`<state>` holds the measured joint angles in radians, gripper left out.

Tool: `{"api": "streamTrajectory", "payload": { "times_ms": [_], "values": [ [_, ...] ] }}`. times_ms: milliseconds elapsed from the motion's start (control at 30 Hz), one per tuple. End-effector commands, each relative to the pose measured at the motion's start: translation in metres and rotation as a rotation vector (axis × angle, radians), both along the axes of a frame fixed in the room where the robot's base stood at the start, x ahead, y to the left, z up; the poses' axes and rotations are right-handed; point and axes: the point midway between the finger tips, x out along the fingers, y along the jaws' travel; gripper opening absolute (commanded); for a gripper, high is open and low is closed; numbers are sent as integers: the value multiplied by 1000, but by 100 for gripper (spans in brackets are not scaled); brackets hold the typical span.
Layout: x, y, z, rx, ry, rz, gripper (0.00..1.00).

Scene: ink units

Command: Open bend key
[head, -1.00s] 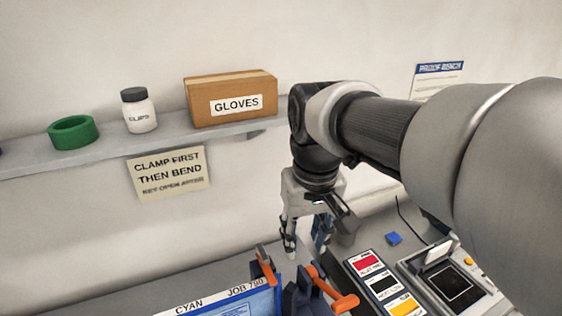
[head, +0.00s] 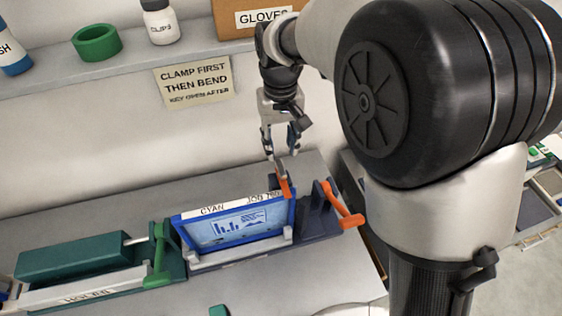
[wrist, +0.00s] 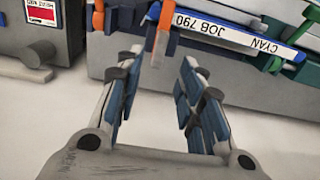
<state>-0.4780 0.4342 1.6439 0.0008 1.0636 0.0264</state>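A blue-framed plate labelled CYAN JOB 790 (head: 238,228) stands in a dark fixture on the bench, its label also in the wrist view (wrist: 225,34). At its right end is an upright lever with an orange grip (head: 284,186), also in the wrist view (wrist: 163,28). A second orange handle (head: 350,221) sticks out at the fixture's right end. I cannot tell which is the bend key. My gripper (head: 281,153) is open and empty, just above and behind the upright lever. In the wrist view the lever shows just beyond the open fingertips (wrist: 160,62).
A green fixture (head: 75,262) with a green handle (head: 157,258) stands left of the blue plate. A shelf (head: 130,72) above holds a green ring (head: 97,43), a bottle (head: 160,22) and a GLOVES box (head: 230,22). The sign (head: 194,83) hangs below.

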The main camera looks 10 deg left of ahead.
Motion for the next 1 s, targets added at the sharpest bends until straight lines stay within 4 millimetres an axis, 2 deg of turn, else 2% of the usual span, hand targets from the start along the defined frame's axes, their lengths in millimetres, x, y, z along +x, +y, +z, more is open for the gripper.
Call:
{"api": "streamTrajectory", "payload": {
  "times_ms": [33,200,400,567,800,1000],
  "values": [
    [-1,-1,-13,-3,5,0,35],
    [-1,0,-46,-1,3,0,35],
    [0,0,-71,0,1,0,35],
    [0,0,-78,1,0,0,35],
    [0,0,-79,1,0,0,35],
    [0,0,-79,1,0,0,22]
  ]
}}
